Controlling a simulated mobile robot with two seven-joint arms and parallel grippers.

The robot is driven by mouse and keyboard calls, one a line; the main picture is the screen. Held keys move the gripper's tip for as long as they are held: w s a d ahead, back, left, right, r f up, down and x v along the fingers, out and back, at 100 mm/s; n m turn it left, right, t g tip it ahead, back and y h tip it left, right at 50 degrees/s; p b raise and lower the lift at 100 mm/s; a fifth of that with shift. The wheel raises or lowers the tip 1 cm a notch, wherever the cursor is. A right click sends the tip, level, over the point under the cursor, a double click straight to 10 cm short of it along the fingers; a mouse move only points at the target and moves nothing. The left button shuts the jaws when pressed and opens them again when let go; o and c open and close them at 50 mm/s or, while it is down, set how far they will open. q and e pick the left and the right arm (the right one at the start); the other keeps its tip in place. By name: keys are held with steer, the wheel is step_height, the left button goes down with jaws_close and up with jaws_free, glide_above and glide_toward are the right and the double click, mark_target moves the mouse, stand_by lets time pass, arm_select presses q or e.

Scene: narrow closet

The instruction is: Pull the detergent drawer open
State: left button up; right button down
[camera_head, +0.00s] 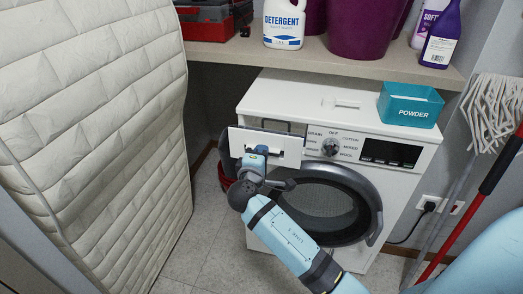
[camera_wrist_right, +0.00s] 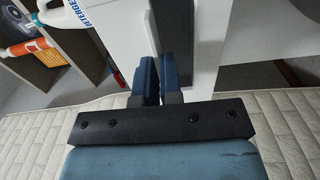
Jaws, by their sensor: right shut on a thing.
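The white washing machine (camera_head: 270,98) stands under a shelf. Its detergent drawer (camera_head: 291,153) is at the left of the control panel. The drawer front stands out from the machine's face, and part of the drawer's inside shows behind its top edge. My right gripper (camera_head: 257,152) is at the front and shut on the drawer's handle, which the fingers mostly hide. In the right wrist view the gripper (camera_wrist_right: 160,66) has its two blue fingers close together against the white drawer front. My left gripper is not in view.
The round washer door (camera_head: 320,205) is below the drawer, close to my right forearm. A teal powder box (camera_head: 408,104) sits on the washer top. A quilted pale mattress (camera_head: 90,130) stands at the left. A mop (camera_head: 490,110) leans at the right.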

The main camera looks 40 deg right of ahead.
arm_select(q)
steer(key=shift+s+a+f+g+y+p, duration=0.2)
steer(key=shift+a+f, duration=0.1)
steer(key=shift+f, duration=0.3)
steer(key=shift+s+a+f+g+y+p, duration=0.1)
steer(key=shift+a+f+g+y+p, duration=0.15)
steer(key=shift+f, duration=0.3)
arm_select(e)
steer(key=v, duration=0.4)
steer(key=shift+s+a, duration=0.1)
steer(key=shift+s, duration=0.05)
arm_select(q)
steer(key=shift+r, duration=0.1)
arm_select(e)
steer(key=c, duration=1.3)
jaws_free()
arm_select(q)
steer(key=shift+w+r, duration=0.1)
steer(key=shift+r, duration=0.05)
